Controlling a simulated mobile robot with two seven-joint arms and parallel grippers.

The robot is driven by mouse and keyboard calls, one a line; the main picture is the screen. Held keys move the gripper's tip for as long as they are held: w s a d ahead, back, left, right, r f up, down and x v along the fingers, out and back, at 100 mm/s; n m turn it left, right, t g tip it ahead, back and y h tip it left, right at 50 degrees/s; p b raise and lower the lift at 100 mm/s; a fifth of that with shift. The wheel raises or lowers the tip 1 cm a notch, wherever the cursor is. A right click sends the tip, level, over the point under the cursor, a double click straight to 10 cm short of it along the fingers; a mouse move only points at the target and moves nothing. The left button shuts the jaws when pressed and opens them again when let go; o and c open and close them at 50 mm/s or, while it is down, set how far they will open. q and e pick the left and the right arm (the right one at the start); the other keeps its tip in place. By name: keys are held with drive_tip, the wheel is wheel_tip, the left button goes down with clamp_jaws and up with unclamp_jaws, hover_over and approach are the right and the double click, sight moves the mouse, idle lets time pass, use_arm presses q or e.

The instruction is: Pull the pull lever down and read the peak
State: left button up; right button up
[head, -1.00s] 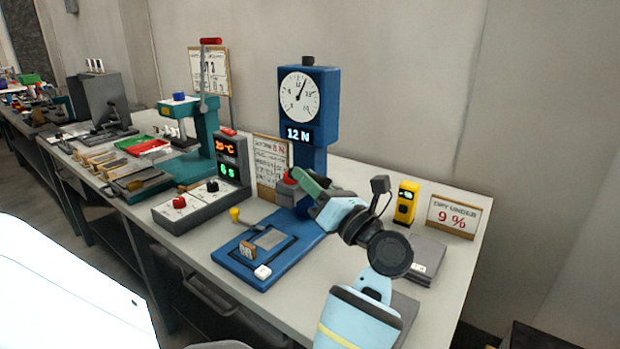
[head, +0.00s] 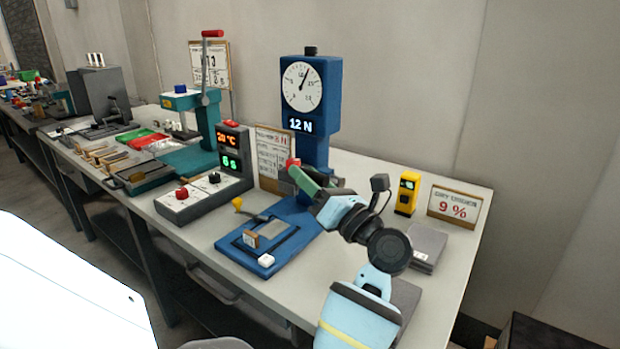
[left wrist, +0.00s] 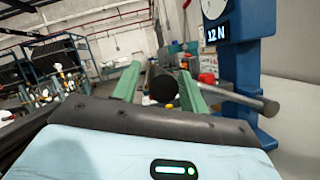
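The blue tester (head: 315,148) has a white round dial (head: 302,87) and a display (head: 300,124) reading 12 N. My left gripper (head: 305,180) has green fingers and is in front of the tester's column. In the left wrist view, the fingers (left wrist: 160,88) stand apart on either side of a dark round-ended bar (left wrist: 162,87). A grey rod (left wrist: 238,98) runs from there to the right, across the blue column. This looks like the pull lever; in the head view my gripper hides most of it. My right gripper is not in view.
A red-marked sign (head: 272,158) and a grey control box (head: 205,190) stand left of the tester. A green press (head: 200,130) stands farther left.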

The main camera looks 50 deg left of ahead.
use_arm(q)
drive_tip(key=shift+d, duration=0.1)
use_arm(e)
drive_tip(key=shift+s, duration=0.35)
use_arm(q)
drive_tip(key=shift+w+d+f, duration=0.1)
drive_tip(key=shift+d+f, duration=0.1)
drive_tip(key=shift+d, duration=0.1)
drive_tip(key=s+b+v, duration=0.1)
drive_tip(key=v, duration=0.5)
drive_tip(key=shift+w+d, duration=0.45)
drive_tip(key=shift+w, duration=0.05)
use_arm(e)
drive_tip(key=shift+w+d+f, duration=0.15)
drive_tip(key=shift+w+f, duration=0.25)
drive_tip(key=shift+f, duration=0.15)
use_arm(q)
drive_tip(key=shift+f, duration=0.1)
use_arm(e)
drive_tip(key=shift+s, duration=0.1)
